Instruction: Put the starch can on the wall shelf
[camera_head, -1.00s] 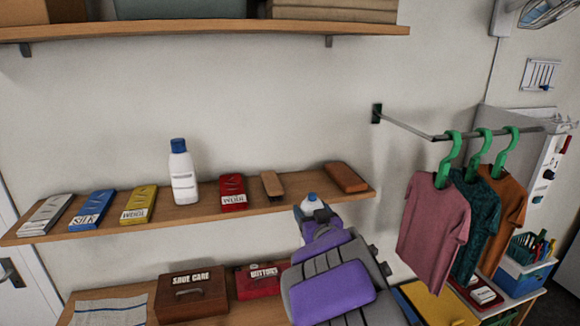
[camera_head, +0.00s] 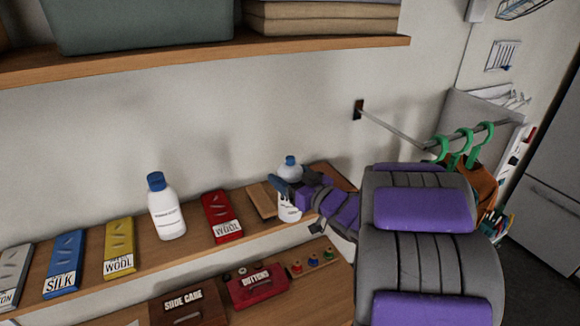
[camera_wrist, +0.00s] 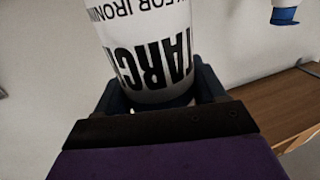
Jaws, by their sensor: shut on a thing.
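The starch can (camera_head: 289,210) is white with a blue cap. My gripper (camera_head: 286,187) is shut around it near the right part of the wall shelf (camera_head: 189,251). The can looks upright in the head view and overlaps the shelf's front edge; I cannot tell whether it touches the shelf. In the wrist view the can (camera_wrist: 145,45) sits between the fingers of my gripper (camera_wrist: 155,98), its black lettering upside down. The shelf board (camera_wrist: 270,105) shows to the right there.
The shelf holds a white bottle (camera_head: 167,212), a red wool box (camera_head: 221,216), yellow (camera_head: 119,247) and blue (camera_head: 64,264) boxes, and a wooden brush (camera_head: 262,201) beside the can. An upper shelf (camera_head: 205,62) hangs above. Hanging shirts (camera_head: 484,185) are at right, partly behind my arm.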

